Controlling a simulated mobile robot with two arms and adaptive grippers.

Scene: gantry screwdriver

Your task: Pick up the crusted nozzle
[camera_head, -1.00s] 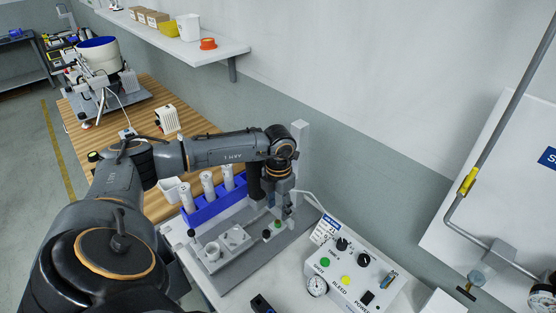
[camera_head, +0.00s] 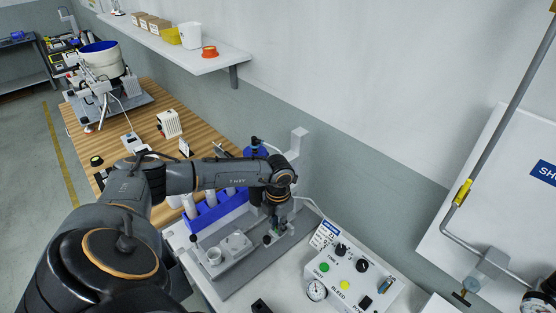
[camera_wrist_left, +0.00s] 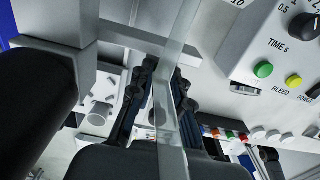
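My left gripper (camera_head: 274,235) points down over the grey fixture plate (camera_head: 225,285), beside the upright grey post (camera_head: 299,145). In the left wrist view its two dark fingers (camera_wrist_left: 160,105) stand apart, so it looks open. A pale, see-through strip (camera_wrist_left: 187,25) crosses in front of the fingers there and partly hides the gap. I cannot make out the crusted nozzle for certain. A small dark round piece (camera_head: 267,240) shows beside the fingertips, but I cannot tell what it is. My right gripper is not in view.
A blue rack (camera_head: 205,215) with pale cylinders stands behind the plate. A control box (camera_head: 345,285) with knobs and buttons stands at the right. The wall and shelf (camera_head: 190,55) lie behind.

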